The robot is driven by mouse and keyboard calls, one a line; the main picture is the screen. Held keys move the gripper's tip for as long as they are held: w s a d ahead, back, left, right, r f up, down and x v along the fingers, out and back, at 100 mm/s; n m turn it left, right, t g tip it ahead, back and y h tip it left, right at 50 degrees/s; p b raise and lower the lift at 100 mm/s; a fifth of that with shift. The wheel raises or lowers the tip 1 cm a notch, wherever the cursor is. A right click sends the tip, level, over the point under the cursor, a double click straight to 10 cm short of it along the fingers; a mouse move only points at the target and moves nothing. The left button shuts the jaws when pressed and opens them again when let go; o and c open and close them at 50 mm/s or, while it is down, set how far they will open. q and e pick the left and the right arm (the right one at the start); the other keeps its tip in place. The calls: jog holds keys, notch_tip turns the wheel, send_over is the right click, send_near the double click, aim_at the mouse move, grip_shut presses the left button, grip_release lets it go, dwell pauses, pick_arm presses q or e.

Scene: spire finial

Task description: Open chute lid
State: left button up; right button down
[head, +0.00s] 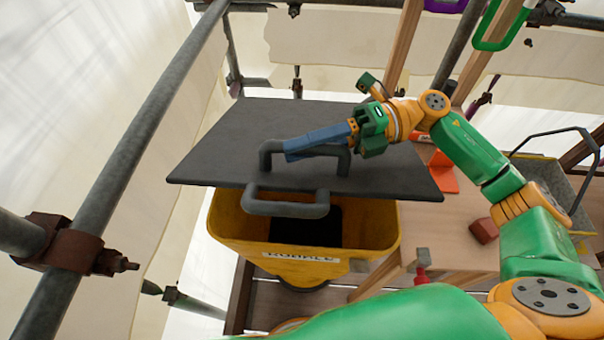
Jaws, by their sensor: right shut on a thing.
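The chute lid (235,140) is a flat dark grey panel over the yellow chute (228,222). The front of the chute's mouth shows below the lid's front edge, with a dark opening inside. A grey bar handle (265,158) stands on the lid, and a second grey handle (287,208) juts out at its front edge. My right gripper (318,142), with blue fingers, is shut on the upper handle. The fingers hide part of that handle. How far the lid is tilted is hard to tell. My left gripper is not in view.
Scaffold poles (125,155) with a rusty clamp (75,243) run along the left. A wooden bench (450,235) at right carries a reddish block (483,230) and an orange piece (443,175). A grey wheelbarrow-like tray (545,185) stands at far right. White sheeting hangs behind.

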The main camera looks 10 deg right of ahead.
jog(key=w+d+r+m+y+p, duration=0.1)
jog(key=w+r+m, duration=0.1)
jog(key=w+r, duration=0.2)
jog(key=shift+w+d+r, duration=0.25)
jog(key=shift+w+r, duration=0.15)
jog(key=shift+r, duration=0.9)
